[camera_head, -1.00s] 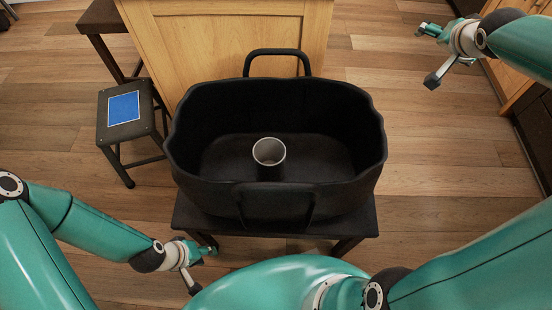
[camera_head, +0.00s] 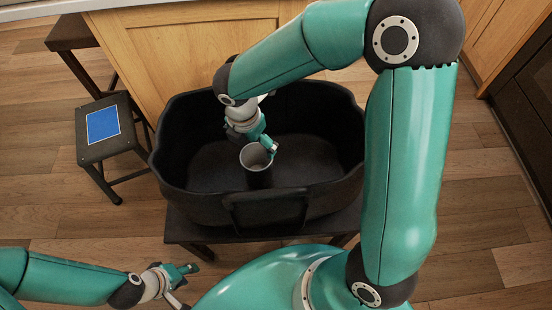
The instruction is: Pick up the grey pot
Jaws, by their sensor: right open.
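The grey pot (camera_head: 257,176) stands upright inside the black basket (camera_head: 183,180), its open mouth facing up. My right gripper (camera_head: 265,144) reaches down into the basket and is at the pot's far rim. One teal finger shows against the rim's far right edge; the other finger cannot be made out. The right gripper is open. I cannot tell whether the finger touches the pot. My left gripper (camera_head: 184,284) is open and empty, low in front of the basket, apart from it.
The basket rests on a dark low table (camera_head: 184,227). A dark stool (camera_head: 104,149) with a blue square on top stands to the left. A wooden cabinet (camera_head: 170,45) is behind the basket. The basket's high walls surround the pot, with bare floor inside around it.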

